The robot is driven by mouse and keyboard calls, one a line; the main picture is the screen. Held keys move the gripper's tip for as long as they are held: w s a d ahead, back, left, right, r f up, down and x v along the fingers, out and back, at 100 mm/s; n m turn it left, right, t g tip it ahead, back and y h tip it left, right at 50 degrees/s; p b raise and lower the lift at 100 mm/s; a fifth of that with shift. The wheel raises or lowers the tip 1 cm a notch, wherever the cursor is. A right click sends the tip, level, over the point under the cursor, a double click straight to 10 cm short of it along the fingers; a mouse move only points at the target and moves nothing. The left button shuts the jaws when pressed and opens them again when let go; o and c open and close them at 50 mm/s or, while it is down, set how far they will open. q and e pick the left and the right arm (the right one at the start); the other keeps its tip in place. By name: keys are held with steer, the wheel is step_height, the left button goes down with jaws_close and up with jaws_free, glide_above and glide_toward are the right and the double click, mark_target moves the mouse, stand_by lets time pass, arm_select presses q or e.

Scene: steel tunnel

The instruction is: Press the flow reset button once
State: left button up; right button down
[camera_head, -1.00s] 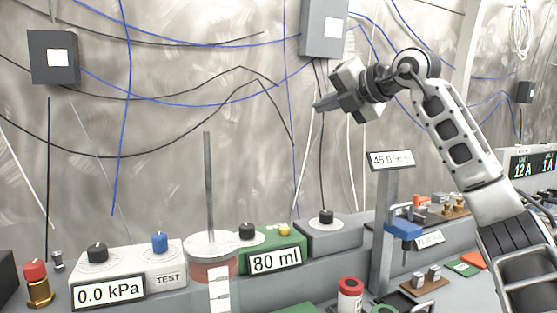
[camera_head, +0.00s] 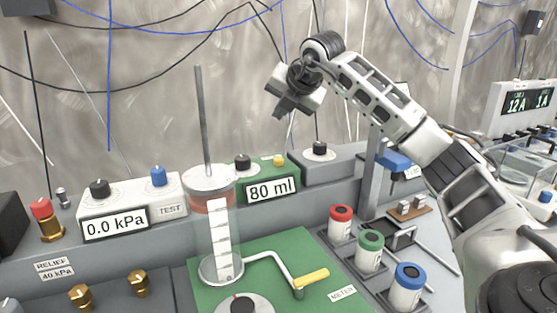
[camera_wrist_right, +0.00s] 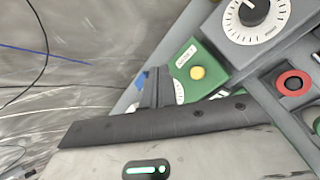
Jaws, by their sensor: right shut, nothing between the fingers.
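The yellow button (camera_head: 279,160) sits on top of the green meter box (camera_head: 253,171), beside a black knob (camera_head: 243,162). The box's front display reads 80 ml. My right gripper (camera_head: 281,113) is shut and empty, above the green box with its fingers pointing down, apart from the button. In the right wrist view the yellow button (camera_wrist_right: 197,73) shows on the green box (camera_wrist_right: 211,57), beside a small label too blurred to read surely. The shut fingers (camera_wrist_right: 155,85) show left of the button there. My left gripper is not in view.
A clear cylinder with a tall rod (camera_head: 200,120) stands left of the green box. A white box (camera_head: 133,205) reads 0.0 kPa and has a blue button (camera_head: 158,176). A grey knob box (camera_head: 325,165) stands right. Red, green and blue-topped jars (camera_head: 369,250) stand in front.

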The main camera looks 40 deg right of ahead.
steer(key=b, duration=0.6)
glide_above(281, 161)
step_height(281, 161, down, 7)
steer(key=shift+f, duration=0.1)
steer(key=shift+f+b, duration=0.3)
steer(key=shift+f, duration=0.15)
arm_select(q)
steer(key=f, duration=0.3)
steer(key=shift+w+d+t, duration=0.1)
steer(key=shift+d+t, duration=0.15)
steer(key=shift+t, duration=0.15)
arm_select(e)
steer(key=shift+f, duration=0.15)
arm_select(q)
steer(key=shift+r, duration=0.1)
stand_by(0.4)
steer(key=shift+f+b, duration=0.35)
arm_select(e)
steer(key=shift+f, duration=0.4)
